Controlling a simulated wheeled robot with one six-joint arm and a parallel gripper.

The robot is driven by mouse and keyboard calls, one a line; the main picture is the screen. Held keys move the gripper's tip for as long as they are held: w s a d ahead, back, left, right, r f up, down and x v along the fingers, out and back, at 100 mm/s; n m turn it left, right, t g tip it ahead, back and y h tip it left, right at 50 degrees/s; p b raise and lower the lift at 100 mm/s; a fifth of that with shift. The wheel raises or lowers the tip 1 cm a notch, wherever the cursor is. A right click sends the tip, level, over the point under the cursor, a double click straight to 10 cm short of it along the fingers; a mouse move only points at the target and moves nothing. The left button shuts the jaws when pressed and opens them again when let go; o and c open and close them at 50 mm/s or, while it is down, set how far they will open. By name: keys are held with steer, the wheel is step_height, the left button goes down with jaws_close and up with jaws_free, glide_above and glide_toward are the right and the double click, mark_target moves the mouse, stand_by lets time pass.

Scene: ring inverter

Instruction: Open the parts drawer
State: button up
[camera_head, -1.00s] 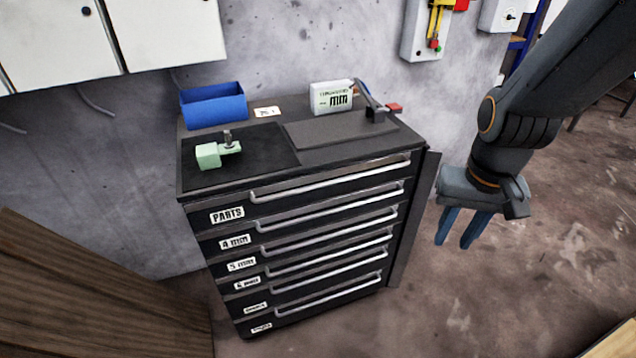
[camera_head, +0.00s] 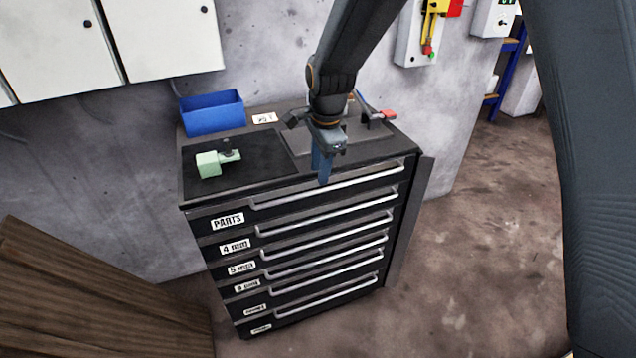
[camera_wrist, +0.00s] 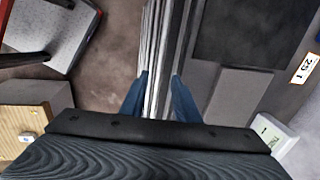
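The parts drawer (camera_head: 228,221) is the top drawer of a black cabinet, labelled PARTS, its front in line with the drawers below. Its long pale bar handle (camera_head: 360,177) runs along the top of the front. My gripper (camera_head: 323,182) points down over the front top edge of the cabinet, its fingertips overlapping the handle in the head view. In the wrist view my gripper (camera_wrist: 158,88) has its two blue fingers apart, with the pale handle bars (camera_wrist: 160,50) seen between them. I cannot tell whether the fingers touch the top handle.
On the cabinet top are a blue bin (camera_head: 212,113), a pale green part (camera_head: 208,164) on a dark mat, and a red-ended tool (camera_head: 388,114). A white box (camera_wrist: 275,137) shows in the wrist view. Wooden boards (camera_head: 90,300) are at the left; floor right of the cabinet is clear.

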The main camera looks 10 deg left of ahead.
mark_target(318, 190)
steer(key=shift+w+a+f+p, duration=0.1)
steer(key=shift+w+f+p, duration=0.15)
steer(key=shift+f, duration=0.8)
steer(key=shift+w+a+f+p, duration=0.1)
steer(key=shift+f+p, duration=0.15)
steer(key=shift+f, duration=0.85)
steer(key=shift+w+a+f+p, duration=0.1)
steer(key=shift+w+f+p, duration=0.15)
steer(key=shift+f, duration=0.8)
jaws_close()
